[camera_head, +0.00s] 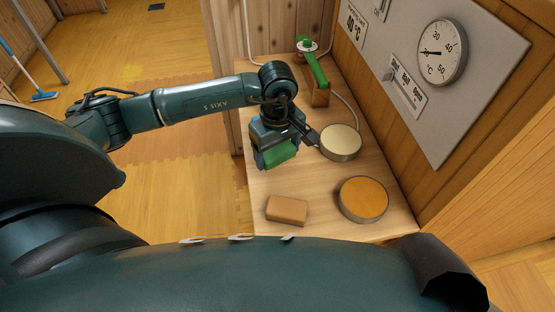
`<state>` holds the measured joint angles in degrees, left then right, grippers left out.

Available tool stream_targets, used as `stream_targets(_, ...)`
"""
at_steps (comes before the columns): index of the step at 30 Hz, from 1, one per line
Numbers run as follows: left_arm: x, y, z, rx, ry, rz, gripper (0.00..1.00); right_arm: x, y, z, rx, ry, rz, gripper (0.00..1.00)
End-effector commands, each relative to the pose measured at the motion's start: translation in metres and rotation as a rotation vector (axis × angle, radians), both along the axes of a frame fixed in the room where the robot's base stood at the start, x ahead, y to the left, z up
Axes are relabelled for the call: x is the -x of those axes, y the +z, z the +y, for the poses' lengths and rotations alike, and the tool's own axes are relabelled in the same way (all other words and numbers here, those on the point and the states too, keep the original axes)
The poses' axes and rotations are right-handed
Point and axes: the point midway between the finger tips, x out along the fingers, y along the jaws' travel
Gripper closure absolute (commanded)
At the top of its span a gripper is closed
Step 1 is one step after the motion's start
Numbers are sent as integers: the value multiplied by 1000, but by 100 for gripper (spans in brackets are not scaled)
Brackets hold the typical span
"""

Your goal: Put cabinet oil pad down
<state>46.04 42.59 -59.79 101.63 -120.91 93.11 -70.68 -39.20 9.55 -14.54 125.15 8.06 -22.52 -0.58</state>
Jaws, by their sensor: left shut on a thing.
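My left gripper (277,148) reaches in from the left and hangs over the wooden bench top, pointing down. It is shut on a green pad (281,154), which I take to be the cabinet oil pad. The pad is held over the left part of the bench; whether it touches the wood is unclear. The gripper hides part of the pad. A tan block (287,209) lies on the bench in front of it. My right gripper is not in view.
The bench top (325,213) carries a round tin with a cream top (341,142), a round tin with an orange top (363,199) and a green-handled tool (313,66) at the back. A grey panel with a dial (441,52) stands along the right wall.

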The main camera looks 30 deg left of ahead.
Motion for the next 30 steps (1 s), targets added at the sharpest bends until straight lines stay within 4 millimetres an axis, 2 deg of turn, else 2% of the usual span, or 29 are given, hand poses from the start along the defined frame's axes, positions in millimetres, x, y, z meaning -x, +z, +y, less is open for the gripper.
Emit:
stream_targets(7,1,-33,0,-1,-1,3,41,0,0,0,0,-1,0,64)
stream_targets(19,0,-41,0,-1,-2,0,41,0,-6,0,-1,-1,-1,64)
stream_targets(20,0,-39,0,-1,-2,0,21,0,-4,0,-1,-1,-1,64)
stream_targets(27,0,-38,0,-1,-2,0,1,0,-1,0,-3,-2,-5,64)
stream_targets(30,0,-38,0,-1,-1,1,1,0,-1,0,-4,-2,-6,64)
